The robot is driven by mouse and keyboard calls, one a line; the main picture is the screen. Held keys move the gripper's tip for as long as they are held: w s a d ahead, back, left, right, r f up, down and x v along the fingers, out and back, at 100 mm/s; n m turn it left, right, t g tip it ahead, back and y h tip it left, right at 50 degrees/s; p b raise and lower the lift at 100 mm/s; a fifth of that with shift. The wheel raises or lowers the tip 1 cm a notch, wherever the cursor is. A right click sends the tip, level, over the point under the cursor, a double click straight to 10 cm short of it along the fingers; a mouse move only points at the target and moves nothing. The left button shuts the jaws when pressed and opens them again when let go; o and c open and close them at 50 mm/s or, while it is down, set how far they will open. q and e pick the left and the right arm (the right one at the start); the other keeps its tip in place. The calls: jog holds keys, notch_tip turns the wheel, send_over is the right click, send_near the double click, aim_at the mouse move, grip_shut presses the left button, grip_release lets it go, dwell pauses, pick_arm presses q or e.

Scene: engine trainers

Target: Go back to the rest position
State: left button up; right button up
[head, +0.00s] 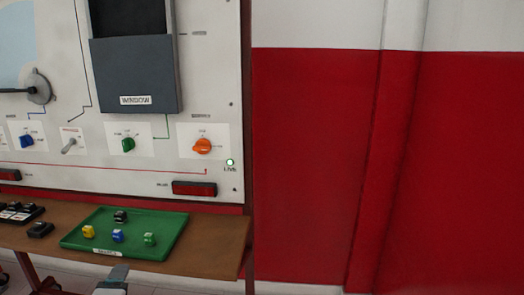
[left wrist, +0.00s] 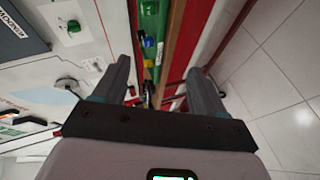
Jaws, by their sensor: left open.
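My left gripper (left wrist: 158,66) shows in the left wrist view with its two grey fingers spread apart. Nothing is held between them. Behind the gap, the shelf and green tray appear beyond the fingertips, apart from them. In the head view a small grey piece at the bottom edge, below the tray, looks like part of one of my arms; I cannot tell which. My right gripper shows in neither view.
A trainer panel (head: 100,180) stands above a brown shelf (head: 215,245). The shelf holds a green tray (head: 172,240) with several small coloured knobs and, at left, black pieces (head: 40,229). A red and white wall (head: 310,150) fills the right. Tiled floor (left wrist: 280,75) is clear.

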pick_arm(q)
jog(key=s+d+f+m+g+h, duration=0.1)
jog(key=d+f+m+g+h, duration=0.15)
jog(key=f, duration=0.95)
jog(key=s+d+f+m+g+h, duration=0.1)
jog(key=d+f+m+g, duration=0.25)
jog(key=f, duration=0.95)
jog(key=s+d+f+m+g+h, duration=0.3)
jog(key=s+d+f+m, duration=0.2)
jog(key=s+f, duration=0.3)
jog(key=s+d+f+m+g+h, duration=0.25)
jog(key=s+d+f+m, duration=0.25)
jog(key=s+f, duration=0.3)
notch_tip(320, 180, up, 24)
jog(key=s+m+g+p, duration=0.1)
jog(key=p, duration=2.2)
jog(key=shift+s+d, duration=0.15)
jog(key=shift+d, duration=0.2)
